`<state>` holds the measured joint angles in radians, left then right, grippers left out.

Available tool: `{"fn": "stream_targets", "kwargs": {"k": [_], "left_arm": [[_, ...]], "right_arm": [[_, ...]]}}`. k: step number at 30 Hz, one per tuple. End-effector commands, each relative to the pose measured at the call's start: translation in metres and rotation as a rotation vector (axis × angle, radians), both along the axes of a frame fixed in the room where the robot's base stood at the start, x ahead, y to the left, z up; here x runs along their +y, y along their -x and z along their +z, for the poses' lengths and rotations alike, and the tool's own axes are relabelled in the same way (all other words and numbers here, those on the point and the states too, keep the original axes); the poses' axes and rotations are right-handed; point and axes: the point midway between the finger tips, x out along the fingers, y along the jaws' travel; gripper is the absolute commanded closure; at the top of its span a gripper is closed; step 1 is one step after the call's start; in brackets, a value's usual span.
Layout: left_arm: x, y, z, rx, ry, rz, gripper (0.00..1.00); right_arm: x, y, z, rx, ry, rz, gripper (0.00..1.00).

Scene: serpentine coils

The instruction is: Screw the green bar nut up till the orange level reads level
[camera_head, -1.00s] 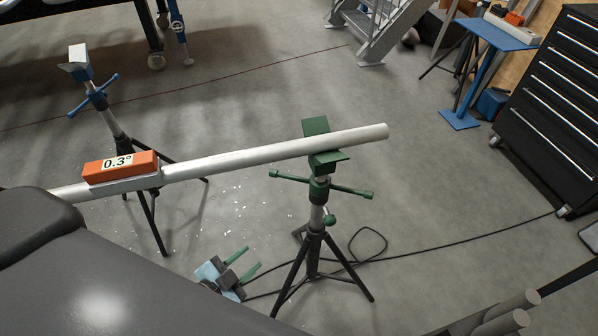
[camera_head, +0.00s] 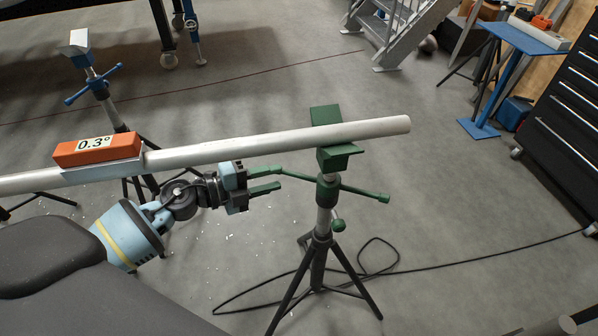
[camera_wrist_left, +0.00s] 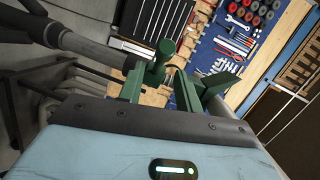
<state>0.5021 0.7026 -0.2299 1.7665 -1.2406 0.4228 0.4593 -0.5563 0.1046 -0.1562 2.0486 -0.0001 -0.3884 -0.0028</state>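The orange level (camera_head: 98,149) sits on a long pale pipe (camera_head: 260,145) and its display reads 0.3°. The pipe rests in the green V-head (camera_head: 333,155) of a tripod stand. Below that head is the green bar nut (camera_head: 328,183), with a crossbar sticking out both sides. My left gripper (camera_head: 280,178) has green fingers, spread apart, at the left end of the crossbar. In the left wrist view a green knobbed bar end (camera_wrist_left: 163,52) shows just beyond the fingers; contact cannot be told. My right gripper is in neither view.
A blue-headed stand (camera_head: 95,85) is at the far left. A black cable (camera_head: 380,268) lies on the floor around the green stand's tripod legs (camera_head: 315,268). A blue side table (camera_head: 515,38) and black drawer cabinet (camera_head: 570,110) are at right. Open floor lies between.

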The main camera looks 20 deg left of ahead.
Motion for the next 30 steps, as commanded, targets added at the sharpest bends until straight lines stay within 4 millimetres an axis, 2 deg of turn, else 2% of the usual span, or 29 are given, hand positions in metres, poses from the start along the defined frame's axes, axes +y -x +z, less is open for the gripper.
{"fn": "stream_targets", "kwargs": {"k": [15,27,30], "left_arm": [[-0.043,-0.051,-0.009,-0.001,0.003,0.002,0.66],[-0.048,-0.056,-0.01,-0.001,0.002,0.0,0.66],[-0.048,-0.056,-0.01,-0.001,0.002,0.0,0.77]], "right_arm": [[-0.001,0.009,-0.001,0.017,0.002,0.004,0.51],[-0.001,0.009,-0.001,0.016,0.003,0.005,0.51],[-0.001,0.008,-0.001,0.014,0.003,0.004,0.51]]}}
